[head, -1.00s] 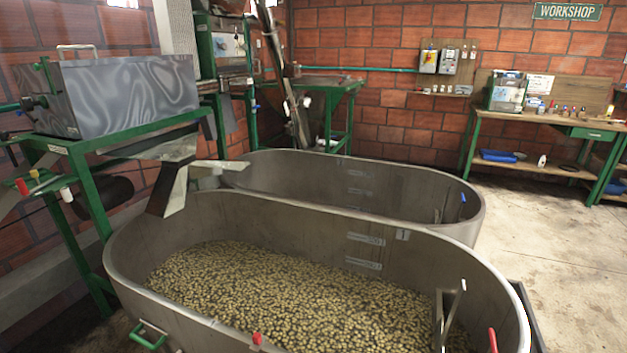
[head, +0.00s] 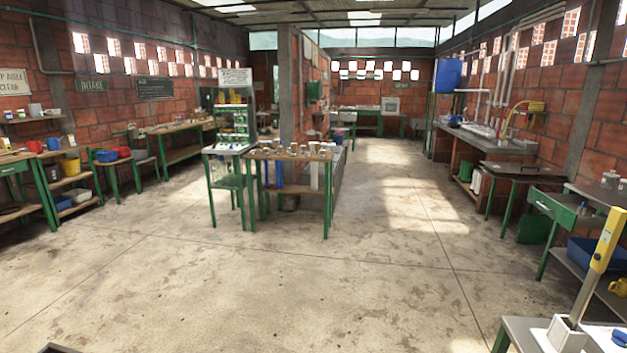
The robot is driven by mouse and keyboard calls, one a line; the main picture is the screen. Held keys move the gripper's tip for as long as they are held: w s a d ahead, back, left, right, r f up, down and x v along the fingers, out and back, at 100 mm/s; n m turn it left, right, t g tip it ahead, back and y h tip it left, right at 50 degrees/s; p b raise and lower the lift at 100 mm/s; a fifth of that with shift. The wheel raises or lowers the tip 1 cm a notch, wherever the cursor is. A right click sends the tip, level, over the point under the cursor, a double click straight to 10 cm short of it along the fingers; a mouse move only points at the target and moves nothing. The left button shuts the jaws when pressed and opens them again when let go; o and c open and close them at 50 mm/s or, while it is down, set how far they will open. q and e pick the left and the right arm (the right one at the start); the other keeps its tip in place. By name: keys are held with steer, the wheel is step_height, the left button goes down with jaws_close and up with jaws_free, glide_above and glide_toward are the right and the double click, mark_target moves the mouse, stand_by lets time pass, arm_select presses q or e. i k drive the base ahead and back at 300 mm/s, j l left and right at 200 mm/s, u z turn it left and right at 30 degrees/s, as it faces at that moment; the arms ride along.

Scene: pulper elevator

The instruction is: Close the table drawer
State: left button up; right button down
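A green drawer (head: 552,208) with a pale handle shows at the right side of the head view, under the top of a green-legged table. It seems to stick out toward the aisle, but I cannot tell how far. Another table at the far left edge has a green drawer front (head: 12,168) just under its top; it looks flush, though part of this table is cut off by the frame. Neither of my grippers is in view.
A wide concrete floor (head: 250,285) is clear ahead. A table with cups (head: 290,155) stands mid-room. A bench with a yellow-handled device (head: 600,245) is close at the lower right. A sink counter (head: 485,143) lines the right wall. Shelves with bins (head: 72,190) stand left.

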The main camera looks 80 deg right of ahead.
mark_target(562, 208)
steer(key=z, duration=4)
steer(key=i+j+u, duration=0.7)
steer(key=i, duration=0.2)
steer(key=i+j+u, duration=0.1)
steer(key=i+u, duration=0.25)
steer(key=i, duration=0.15)
steer(key=i+z, duration=0.15)
steer(key=i, duration=0.5)
steer(key=i+j+z, duration=0.15)
steer(key=i, duration=0.5)
steer(key=i+l+z, duration=0.1)
steer(key=i+z, duration=0.25)
steer(key=z, duration=0.15)
steer(key=i+z, duration=0.35)
steer(key=z, duration=0.15)
steer(key=i+j+z, duration=0.15)
steer(key=i+z, duration=0.3)
steer(key=k, duration=0.1)
